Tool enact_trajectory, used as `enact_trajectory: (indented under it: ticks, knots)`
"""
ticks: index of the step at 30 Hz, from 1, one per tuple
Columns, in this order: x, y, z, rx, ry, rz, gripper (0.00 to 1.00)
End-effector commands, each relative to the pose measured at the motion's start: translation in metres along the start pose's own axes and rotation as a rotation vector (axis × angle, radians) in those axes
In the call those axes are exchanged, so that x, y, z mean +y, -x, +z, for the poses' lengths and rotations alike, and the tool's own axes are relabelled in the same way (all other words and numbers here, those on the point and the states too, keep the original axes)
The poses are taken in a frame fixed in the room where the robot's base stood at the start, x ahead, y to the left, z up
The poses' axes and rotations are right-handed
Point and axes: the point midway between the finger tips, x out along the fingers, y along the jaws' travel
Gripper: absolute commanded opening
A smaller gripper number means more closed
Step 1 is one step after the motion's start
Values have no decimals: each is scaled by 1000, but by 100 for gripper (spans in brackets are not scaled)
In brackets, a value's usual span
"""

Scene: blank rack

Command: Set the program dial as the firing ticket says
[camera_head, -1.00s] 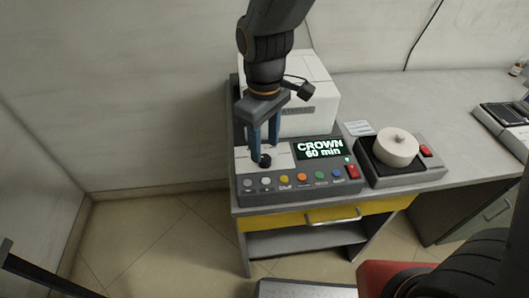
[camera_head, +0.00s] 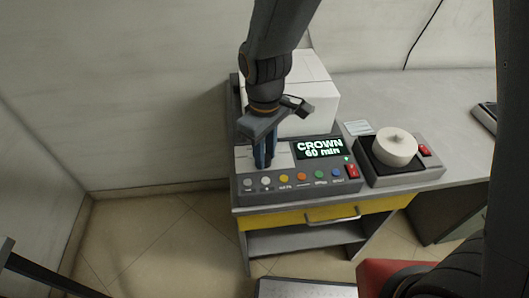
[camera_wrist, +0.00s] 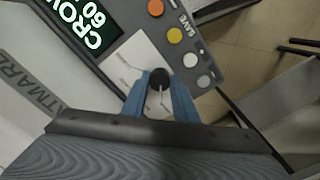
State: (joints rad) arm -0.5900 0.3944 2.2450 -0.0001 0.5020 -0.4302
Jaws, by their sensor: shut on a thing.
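The program dial, a small black knob (camera_wrist: 160,80), stands on a white plate (camera_wrist: 133,58) on the grey control panel. My gripper (camera_head: 265,162) is over the plate from above, its two blue fingers shut on the dial, one on each side. In the head view the fingers hide the dial. Thin lines and small labels mark the plate, too small to read. The display (camera_head: 321,148) reads "CROWN 60 min" in white on dark. The firing ticket may be the small pale card (camera_head: 358,128) behind the right-hand device; its writing is not legible.
A row of coloured buttons (camera_head: 302,177) and a red switch (camera_head: 352,171) line the panel's front. A white furnace body (camera_head: 312,95) stands behind. A device with a round white top (camera_head: 396,147) is at right. Bare bench (camera_head: 440,100) lies beyond it.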

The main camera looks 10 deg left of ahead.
Motion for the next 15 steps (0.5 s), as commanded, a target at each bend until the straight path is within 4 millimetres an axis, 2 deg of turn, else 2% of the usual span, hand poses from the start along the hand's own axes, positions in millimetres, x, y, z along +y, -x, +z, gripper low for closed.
enact_trajectory:
  ticks: [8, 15]
  knots:
    - [0, 1, 0, -1, -64, -1, 3]
    - [-1, 2, 0, -1, -226, 0, 3]
